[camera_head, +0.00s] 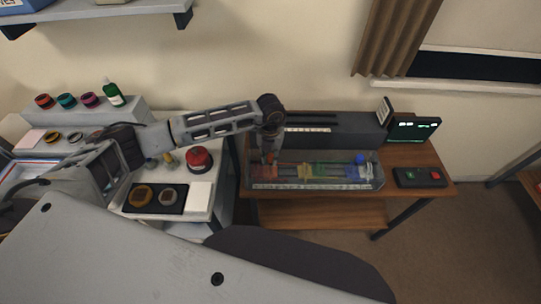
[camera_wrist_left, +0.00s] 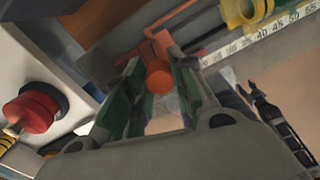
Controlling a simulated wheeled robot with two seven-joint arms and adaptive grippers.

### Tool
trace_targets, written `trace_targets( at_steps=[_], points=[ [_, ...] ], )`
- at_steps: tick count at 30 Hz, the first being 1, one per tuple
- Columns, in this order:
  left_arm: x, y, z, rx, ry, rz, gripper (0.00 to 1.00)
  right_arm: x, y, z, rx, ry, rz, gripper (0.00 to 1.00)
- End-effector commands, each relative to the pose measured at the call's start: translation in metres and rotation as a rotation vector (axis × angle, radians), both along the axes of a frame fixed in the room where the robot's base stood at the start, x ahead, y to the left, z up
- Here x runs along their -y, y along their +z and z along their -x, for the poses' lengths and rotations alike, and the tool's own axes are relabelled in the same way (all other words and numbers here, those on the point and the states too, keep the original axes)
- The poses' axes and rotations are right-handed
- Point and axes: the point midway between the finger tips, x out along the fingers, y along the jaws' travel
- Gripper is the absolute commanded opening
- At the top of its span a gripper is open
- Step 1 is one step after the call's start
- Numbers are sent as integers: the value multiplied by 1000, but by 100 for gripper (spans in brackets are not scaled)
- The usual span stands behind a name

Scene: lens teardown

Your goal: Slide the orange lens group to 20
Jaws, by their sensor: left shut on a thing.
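The orange lens group (camera_head: 268,171) sits near the left end of the clear-sided rail bench (camera_head: 318,184) in the head view. Its orange post shows in the left wrist view (camera_wrist_left: 157,75), between my finger pads. My left gripper (camera_head: 268,155) comes down from above and is shut on the orange lens group. In the left wrist view a ruler scale (camera_wrist_left: 265,40) runs beside the rail, with readable marks from about 40 to 55. The mark at the orange group is hidden by my gripper. My right gripper is not in view.
A yellow lens group (camera_head: 305,171), a green part and a blue part (camera_head: 360,159) stand farther right along the bench. A red knob (camera_head: 199,159) stands on the white table to the left. A control box (camera_head: 420,177) and small screen (camera_head: 413,129) stand at the right.

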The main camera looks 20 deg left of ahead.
Motion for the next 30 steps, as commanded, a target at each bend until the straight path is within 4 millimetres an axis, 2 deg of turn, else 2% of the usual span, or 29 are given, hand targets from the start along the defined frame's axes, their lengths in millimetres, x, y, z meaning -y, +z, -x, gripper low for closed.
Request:
trace_targets(
  at_steps=[5,21,30],
  points=[
    [6,-1,-2,1,-1,1,0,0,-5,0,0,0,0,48],
    [50,-1,-15,3,-1,2,0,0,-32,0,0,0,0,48],
    [54,0,-16,1,1,0,0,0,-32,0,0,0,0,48]
  ],
)
